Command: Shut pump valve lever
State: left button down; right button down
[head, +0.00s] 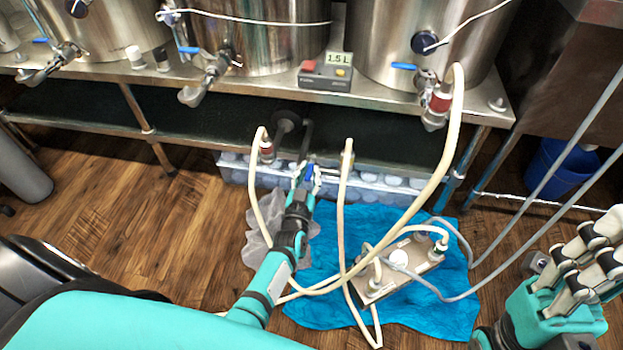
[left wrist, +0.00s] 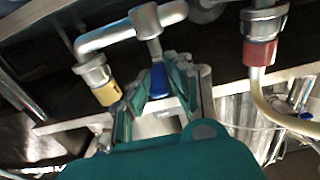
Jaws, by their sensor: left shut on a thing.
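The pump (head: 287,125) shows as a dark body under the steel table, with hose fittings beside it. Its blue valve lever (head: 309,172) is at the tip of my left gripper (head: 306,178). In the left wrist view the blue lever (left wrist: 159,80) sits between the fingers of my left gripper (left wrist: 162,88), which is shut on it. The lever hangs below a metal valve stem and a bent pipe (left wrist: 118,37). The fingers hide the lever's sides. My right gripper (head: 575,268) is at the lower right, away from the pump; its finger opening is unclear.
Cream hoses (head: 442,150) loop from the fittings and cross my left arm's right side. A metal plate device (head: 405,268) lies on a blue cloth (head: 450,310). A clear crate (head: 235,170) stands behind the gripper. Steel kettles (head: 430,35) stand on the table above.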

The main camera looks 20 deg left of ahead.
pick_arm(q)
jog(key=shift+d, duration=0.15)
dwell(0.3)
jog(key=c, duration=1.3)
grip_release()
jog(key=shift+w, duration=0.1)
jog(key=shift+o, duration=0.2)
